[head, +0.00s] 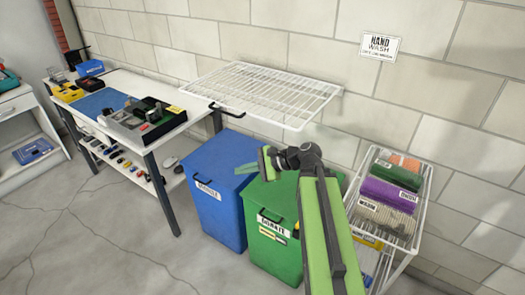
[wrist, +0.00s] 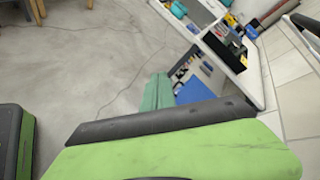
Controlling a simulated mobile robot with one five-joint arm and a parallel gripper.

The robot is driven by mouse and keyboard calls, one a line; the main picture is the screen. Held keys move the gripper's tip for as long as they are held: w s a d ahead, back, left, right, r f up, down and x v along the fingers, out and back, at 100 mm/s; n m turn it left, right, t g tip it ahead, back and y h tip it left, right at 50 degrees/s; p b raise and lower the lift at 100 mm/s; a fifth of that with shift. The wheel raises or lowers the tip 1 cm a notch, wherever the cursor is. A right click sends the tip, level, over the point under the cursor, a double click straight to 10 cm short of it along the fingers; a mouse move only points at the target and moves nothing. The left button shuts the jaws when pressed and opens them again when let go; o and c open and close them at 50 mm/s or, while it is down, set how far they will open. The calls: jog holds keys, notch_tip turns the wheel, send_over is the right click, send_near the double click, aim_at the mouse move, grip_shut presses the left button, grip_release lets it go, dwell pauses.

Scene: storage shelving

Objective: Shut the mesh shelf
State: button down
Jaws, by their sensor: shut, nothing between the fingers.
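The mesh shelf (head: 262,92) is a white wire rack that juts out from the block wall, roughly level, with a dark handle (head: 226,110) on its front left edge. My gripper (head: 264,163) is shut and empty. In the head view it appears lower than the shelf, over the bins, and apart from the handle. In the wrist view the green finger parts (wrist: 158,95) point away toward the floor and workbench. A dark bar with white beside it shows at the wrist view's right edge; I cannot tell whether it is the shelf's handle.
A blue bin (head: 213,185) and a green bin (head: 275,235) stand below the shelf. A white wire rack cart (head: 425,185) with bundles is at right. A workbench (head: 165,95) with tools is at left. The floor (head: 110,240) in front is open.

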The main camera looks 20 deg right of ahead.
jog(key=d+r+m+t+y+b, duration=0.1)
jog(key=d+r+m+t+b, duration=0.3)
jog(key=d+m, duration=0.35)
jog(key=d+r+m+t+y+b, duration=0.1)
jog(key=d+m+t+b, duration=0.4)
jog(key=d, duration=0.4)
jog(key=w+a+r+t+p, duration=0.1)
jog(key=w+a+r+p, duration=0.5)
jog(key=w+p, duration=0.2)
jog(key=shift+w+a+r, duration=0.15)
jog(key=shift+r, duration=0.2)
jog(key=shift+m, duration=0.25)
